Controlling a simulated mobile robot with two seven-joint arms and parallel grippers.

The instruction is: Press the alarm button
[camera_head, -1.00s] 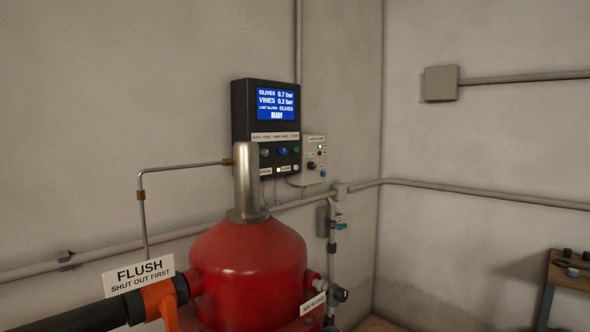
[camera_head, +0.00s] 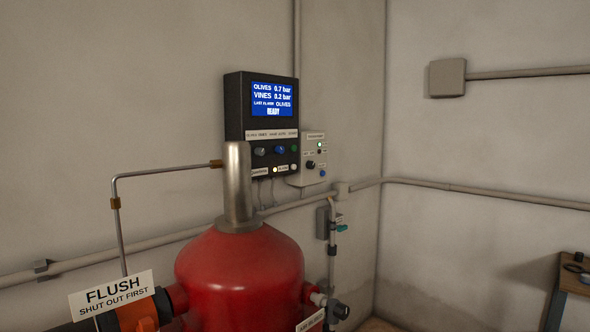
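A black control panel (camera_head: 234,104) hangs on the back wall behind the red tank. Its blue screen (camera_head: 272,99) shows OLIVES 0.7 bar, VINES 0.2 bar and READY. A smaller grey box (camera_head: 314,154) beside the panel has a lit green light, a black knob and a blue button (camera_head: 322,173). Neither of my grippers is in view.
The red tank (camera_head: 240,270) with a steel neck (camera_head: 238,185) stands in front of the panel and hides its lower left. A FLUSH sign (camera_head: 112,292) and orange fitting are at lower left. A wooden table (camera_head: 572,278) stands at the right edge.

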